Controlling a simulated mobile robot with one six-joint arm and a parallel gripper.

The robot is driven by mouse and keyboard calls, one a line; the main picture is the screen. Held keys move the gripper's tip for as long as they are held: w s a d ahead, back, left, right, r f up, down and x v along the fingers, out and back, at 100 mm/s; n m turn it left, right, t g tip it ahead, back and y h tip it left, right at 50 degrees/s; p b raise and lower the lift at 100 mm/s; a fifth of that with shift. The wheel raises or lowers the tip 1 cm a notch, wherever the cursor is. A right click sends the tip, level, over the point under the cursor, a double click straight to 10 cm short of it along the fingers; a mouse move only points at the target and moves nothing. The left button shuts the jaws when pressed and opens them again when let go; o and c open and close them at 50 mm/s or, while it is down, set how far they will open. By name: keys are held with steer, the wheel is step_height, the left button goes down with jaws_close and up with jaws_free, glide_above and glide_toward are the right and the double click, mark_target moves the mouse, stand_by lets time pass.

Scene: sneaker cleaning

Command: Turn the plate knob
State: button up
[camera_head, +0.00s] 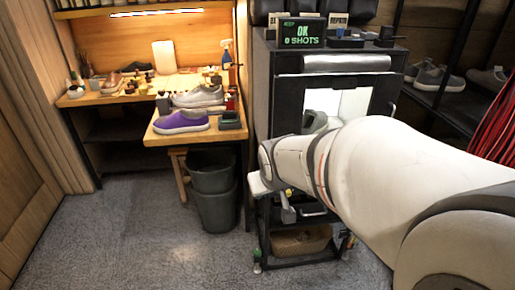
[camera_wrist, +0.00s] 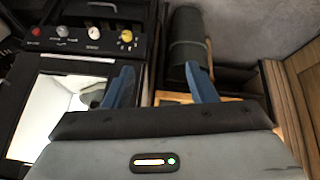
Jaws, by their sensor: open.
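In the wrist view, a black control panel (camera_wrist: 75,42) carries a red button (camera_wrist: 36,31), a small grey control (camera_wrist: 62,30), a white knob (camera_wrist: 94,32) and a yellow knob (camera_wrist: 126,37). The labels are too small to read, so I cannot tell which is the plate knob. My gripper (camera_wrist: 160,85) is open with nothing between its two blue fingers. The yellow knob lies beyond the left finger, apart from it. In the head view my arm reaches to the front of the black cabinet (camera_head: 288,95) and hides part of it.
A lit white chamber (camera_head: 352,103) holds a grey shoe (camera_head: 315,122). A bench (camera_head: 160,138) with a purple sneaker (camera_head: 181,121) and dark bins (camera_head: 213,185) stand left of the cabinet. Red cords (camera_head: 492,125) hang at right. The floor at left is clear.

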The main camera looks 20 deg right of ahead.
steer(key=w+d+f+t+h+b, duration=0.1)
steer(key=w+d+f+t+b, duration=0.25)
steer(key=d+f+b, duration=0.5)
steer(key=w+d+f+n+t+b, duration=0.1)
steer(key=w+d+f+t+b, duration=0.25)
steer(key=d+f+b, duration=0.45)
steer(key=w+d+f+t+h+b, duration=0.1)
steer(key=w+d+f+t+b, duration=0.3)
steer(key=d+f, duration=0.7)
steer(key=a+b+x, duration=0.1)
steer(key=b+x, duration=0.1)
steer(key=x, duration=0.4)
steer(key=shift+w+f+t+b, duration=0.3)
steer(key=shift+w+b, duration=0.05)
steer(key=shift+w, duration=0.15)
steer(key=shift+d, duration=0.1)
steer(key=shift+c, duration=0.2)
steer(key=c, duration=0.9)
steer(key=shift+c, duration=0.2)
steer(key=shift+m, duration=0.3)
